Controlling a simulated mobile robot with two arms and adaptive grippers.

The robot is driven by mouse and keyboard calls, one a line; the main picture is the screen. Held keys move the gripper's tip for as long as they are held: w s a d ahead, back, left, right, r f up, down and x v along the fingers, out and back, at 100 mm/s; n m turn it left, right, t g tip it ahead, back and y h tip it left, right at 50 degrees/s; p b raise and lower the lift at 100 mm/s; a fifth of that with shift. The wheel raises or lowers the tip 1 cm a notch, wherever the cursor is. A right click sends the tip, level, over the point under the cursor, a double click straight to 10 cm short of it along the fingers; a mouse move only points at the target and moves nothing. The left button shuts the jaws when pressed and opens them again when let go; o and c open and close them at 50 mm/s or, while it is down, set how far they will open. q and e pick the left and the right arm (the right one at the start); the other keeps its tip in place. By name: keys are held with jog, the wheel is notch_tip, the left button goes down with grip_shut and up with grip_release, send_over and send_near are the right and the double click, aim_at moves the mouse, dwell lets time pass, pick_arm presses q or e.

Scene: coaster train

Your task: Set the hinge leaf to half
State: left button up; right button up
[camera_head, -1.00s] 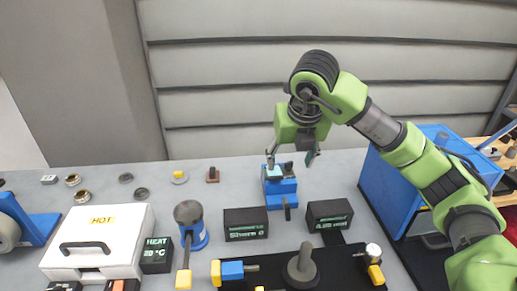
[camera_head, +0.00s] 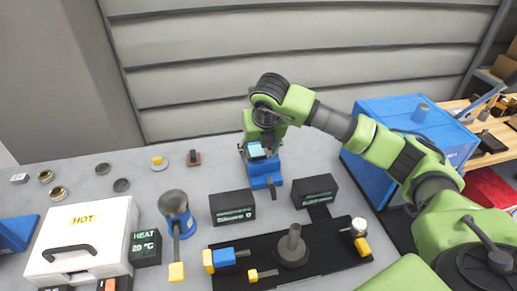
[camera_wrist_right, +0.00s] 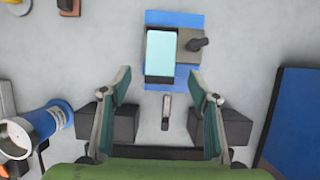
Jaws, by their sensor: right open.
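The blue fixture (camera_head: 266,181) stands on the grey bench and carries a pale teal plate (camera_head: 256,150), which may be the hinge leaf. In the wrist view the teal plate (camera_wrist_right: 160,55) lies beside a grey block with a dark knob (camera_wrist_right: 197,44), on the blue base (camera_wrist_right: 173,18). A small grey lever (camera_wrist_right: 166,112) sticks out at the near side. My right gripper (camera_wrist_right: 160,78) is open and empty, its fingers apart and pointing toward the fixture. In the head view the right gripper (camera_head: 262,148) is over the fixture and partly hides it. The hinge angle is unclear.
Two black display boxes (camera_head: 232,207) (camera_head: 315,191) stand in front of the fixture. A black board with a grey post (camera_head: 293,245) lies nearer. A blue cylinder (camera_head: 176,216) and a white HOT case (camera_head: 85,238) are left; a large blue box (camera_head: 372,187) is right.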

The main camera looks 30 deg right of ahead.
jog(key=shift+x, duration=0.95)
